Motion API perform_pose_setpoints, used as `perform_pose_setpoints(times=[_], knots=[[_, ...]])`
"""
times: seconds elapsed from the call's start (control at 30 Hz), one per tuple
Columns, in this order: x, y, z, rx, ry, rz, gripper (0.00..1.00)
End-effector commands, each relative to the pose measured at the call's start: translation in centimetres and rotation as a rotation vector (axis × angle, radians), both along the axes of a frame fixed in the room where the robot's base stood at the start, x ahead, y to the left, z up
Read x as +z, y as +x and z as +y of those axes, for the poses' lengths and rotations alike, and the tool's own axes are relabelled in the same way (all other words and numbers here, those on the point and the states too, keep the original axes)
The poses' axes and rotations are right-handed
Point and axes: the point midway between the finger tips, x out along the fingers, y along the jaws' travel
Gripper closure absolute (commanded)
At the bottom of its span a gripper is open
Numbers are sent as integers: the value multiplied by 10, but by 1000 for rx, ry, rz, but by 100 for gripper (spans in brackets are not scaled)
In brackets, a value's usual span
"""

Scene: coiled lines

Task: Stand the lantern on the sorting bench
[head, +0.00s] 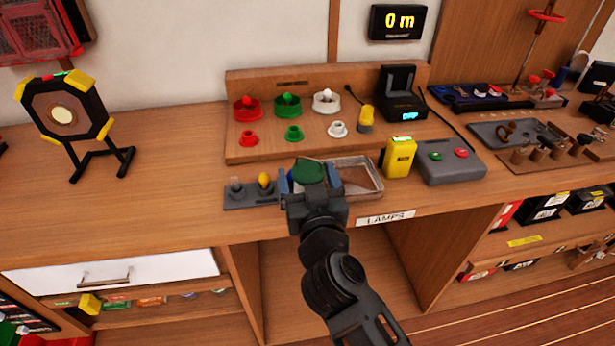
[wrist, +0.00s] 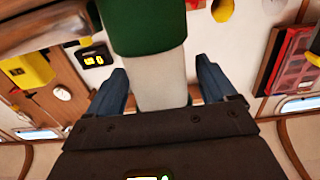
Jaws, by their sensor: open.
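A green-topped object with a white lower part (wrist: 158,82), which looks like the lantern, stands between the fingers of my gripper (wrist: 162,78) in the wrist view. The fingers are apart, one on each side of the white part, with a narrow gap at least on the right. In the head view its green top (head: 308,170) shows between the blue fingers of my gripper (head: 309,176), and my gripper hides its lower part. The wooden bench (head: 190,190) runs across the head view; I cannot tell which part is the sorting bench.
A shallow metal tray (head: 372,165) is just right of my gripper, above a LAMPS label (head: 386,218). A small dark rack (head: 240,195) is at its left. A yellow box (head: 398,157) and a grey button box (head: 452,163) stand further right. The bench's left part has free room.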

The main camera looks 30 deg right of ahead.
Motion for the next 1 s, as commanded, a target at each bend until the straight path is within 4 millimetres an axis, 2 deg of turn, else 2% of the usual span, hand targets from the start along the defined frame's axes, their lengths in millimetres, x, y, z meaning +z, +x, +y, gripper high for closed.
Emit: perform_pose_setpoints(times=[0.23, 0.7, 0.83, 1.0], knots=[[6, -4, 2, 2, 2, 2, 15], [5, -88, 29, 1, 0, 3, 15], [5, -103, 34, 2, 1, 2, 15], [6, -113, 37, 0, 0, 0, 15]])
